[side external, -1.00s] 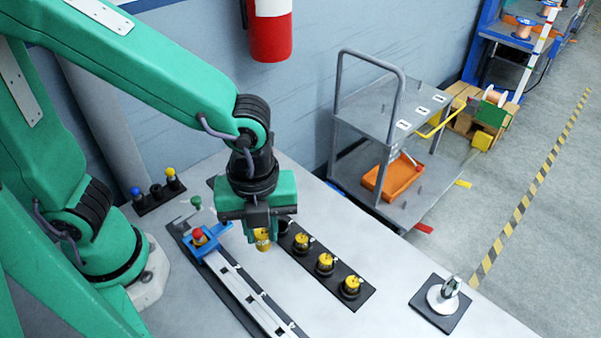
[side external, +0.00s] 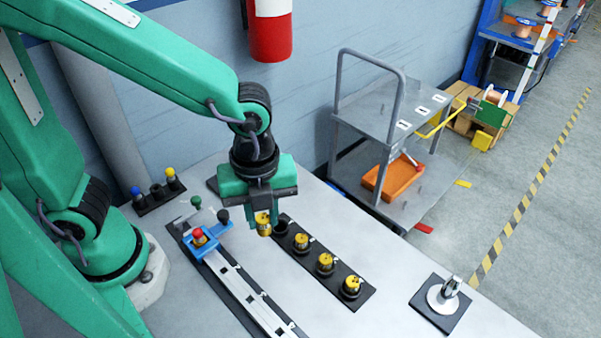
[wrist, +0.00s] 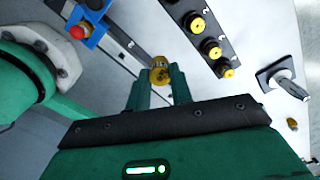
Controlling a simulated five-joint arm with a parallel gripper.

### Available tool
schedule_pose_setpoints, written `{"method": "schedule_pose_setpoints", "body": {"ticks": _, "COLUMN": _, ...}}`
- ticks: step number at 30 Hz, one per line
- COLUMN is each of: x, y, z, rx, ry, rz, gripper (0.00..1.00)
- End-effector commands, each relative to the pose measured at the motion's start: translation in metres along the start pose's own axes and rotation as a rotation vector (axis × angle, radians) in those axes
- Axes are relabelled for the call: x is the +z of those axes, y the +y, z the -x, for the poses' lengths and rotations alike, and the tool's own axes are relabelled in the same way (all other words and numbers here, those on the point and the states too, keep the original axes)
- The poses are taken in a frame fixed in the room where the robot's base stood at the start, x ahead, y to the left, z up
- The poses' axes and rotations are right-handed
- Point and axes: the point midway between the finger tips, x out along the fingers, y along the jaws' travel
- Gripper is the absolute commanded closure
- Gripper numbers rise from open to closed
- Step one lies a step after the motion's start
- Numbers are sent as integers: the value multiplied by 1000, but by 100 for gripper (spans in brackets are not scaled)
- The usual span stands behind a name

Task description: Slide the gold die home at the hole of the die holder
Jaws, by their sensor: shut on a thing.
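My gripper (side external: 263,214) is shut on a gold die (side external: 263,226), a short yellow cylinder with dark marks. The die also shows between the fingertips (wrist: 160,84) in the wrist view (wrist: 160,69). It appears held above the bench, between the blue fixture and the black rack. I cannot tell for sure which part is the die holder. The blue fixture (side external: 211,238) with a red knob (side external: 198,237) sits on the rail, left of the die; no hole shows clearly in it.
A black rack (side external: 332,286) right of my gripper bears several gold-topped dark pieces and an empty-looking dark cup (side external: 282,225). A long rail (side external: 247,290) runs toward the front. A silver part on a black pad (side external: 440,303) stands at the right.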

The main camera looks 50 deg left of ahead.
Motion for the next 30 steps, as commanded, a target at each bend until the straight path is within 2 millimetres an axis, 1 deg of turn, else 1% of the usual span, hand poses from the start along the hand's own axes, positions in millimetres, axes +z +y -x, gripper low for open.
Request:
{"method": "schedule_pose_setpoints", "body": {"ticks": 1, "x": 9, "y": -2, "z": 0, "rx": -1, "ry": 0, "rz": 31, "gripper": 100}}
{"method": "schedule_pose_setpoints", "body": {"ticks": 6, "x": 40, "y": -3, "z": 0, "rx": 0, "ry": 0, "rz": 132, "gripper": 100}}
{"method": "schedule_pose_setpoints", "body": {"ticks": 14, "x": 90, "y": 1, "z": -1, "rx": 0, "ry": 0, "rz": 293, "gripper": 100}}
{"method": "schedule_pose_setpoints", "body": {"ticks": 24, "x": 152, "y": 19, "z": -2, "rx": -1, "ry": 0, "rz": 502, "gripper": 100}}
{"method": "schedule_pose_setpoints", "body": {"ticks": 30, "x": 182, "y": 33, "z": -3, "rx": -1, "ry": 0, "rz": 608, "gripper": 100}}
